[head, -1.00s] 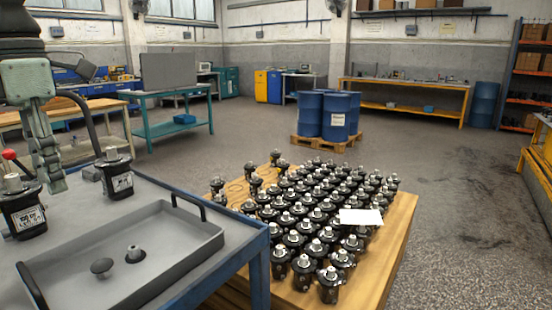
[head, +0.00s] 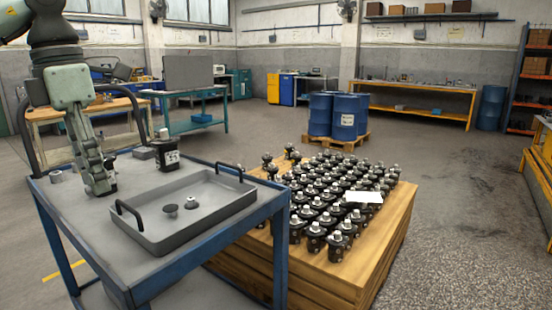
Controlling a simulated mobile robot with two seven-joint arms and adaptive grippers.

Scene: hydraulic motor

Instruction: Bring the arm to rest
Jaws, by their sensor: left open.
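My left gripper (head: 102,187) hangs from my arm at the left of the head view, fingers down, over the left part of the blue-framed cart top (head: 120,262). The fingers look close together at this angle and I see no part held between them. A black hydraulic motor (head: 166,153) with a label stands upright on the cart behind the tray, apart from the gripper. The grey tray (head: 150,240) with two dark handles lies to the right of the gripper and holds two small round parts (head: 170,210) (head: 191,202). My right gripper is not in view.
A wooden pallet box (head: 375,250) full of black motors stands right of the cart, with a white sheet (head: 363,197) on top. Blue drums (head: 345,118) stand on a pallet behind. Workbenches line the back. The floor at the right is clear.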

